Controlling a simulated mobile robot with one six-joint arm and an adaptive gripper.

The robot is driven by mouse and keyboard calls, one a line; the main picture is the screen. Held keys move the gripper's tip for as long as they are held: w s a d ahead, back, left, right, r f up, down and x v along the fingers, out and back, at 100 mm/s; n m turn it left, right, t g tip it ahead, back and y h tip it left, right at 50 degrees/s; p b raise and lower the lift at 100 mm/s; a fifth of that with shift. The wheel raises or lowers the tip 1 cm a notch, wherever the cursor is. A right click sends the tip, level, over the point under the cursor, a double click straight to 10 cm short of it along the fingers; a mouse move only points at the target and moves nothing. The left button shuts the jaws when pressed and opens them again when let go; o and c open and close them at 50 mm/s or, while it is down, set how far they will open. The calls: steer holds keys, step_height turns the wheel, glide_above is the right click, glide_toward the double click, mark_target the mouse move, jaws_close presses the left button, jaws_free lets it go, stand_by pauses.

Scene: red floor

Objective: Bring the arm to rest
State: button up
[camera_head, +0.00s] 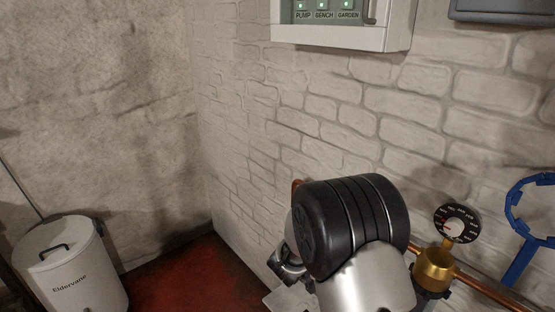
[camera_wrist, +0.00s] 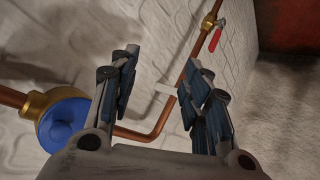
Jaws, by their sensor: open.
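My arm rises from the bottom of the head view, with a black ribbed joint and silver links in front of the white brick wall. Part of my gripper (camera_head: 287,268) shows just left of that joint, low in the picture; its fingertips are hard to make out there. In the wrist view my gripper (camera_wrist: 160,75) is open, its two dark padded fingers wide apart with nothing between them. Beyond the fingers is a bent copper pipe (camera_wrist: 160,122) along the wall. The fingers look apart from it, though the exact gap cannot be told.
A blue round fitting on brass (camera_wrist: 65,122) is left of the fingers. A red-handled valve (camera_wrist: 215,40) is farther along the pipe. A gauge (camera_head: 457,222), blue wheel (camera_head: 530,205), switch box (camera_head: 335,36) and white bin (camera_head: 68,268) surround my arm. Red floor (camera_head: 190,278) is clear.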

steer(key=s+a+r+n+g+y, duration=0.1)
steer(key=s+a+r+y, duration=0.15)
steer(key=s+r, duration=0.5)
steer(key=s+a+r+y, duration=0.1)
steer(key=s+r+y, duration=0.25)
steer(key=r, duration=0.75)
steer(key=s+d+r+g+h, duration=0.1)
steer(key=s+d, duration=0.3)
steer(key=s, duration=1)
steer(key=s+d+r+m+g+h, duration=0.1)
steer(key=s+d+g, duration=0.2)
steer(key=s, duration=1.2)
steer(key=shift+s+d, duration=0.15)
steer(key=shift+d, duration=0.4)
steer(key=shift+c, duration=0.5)
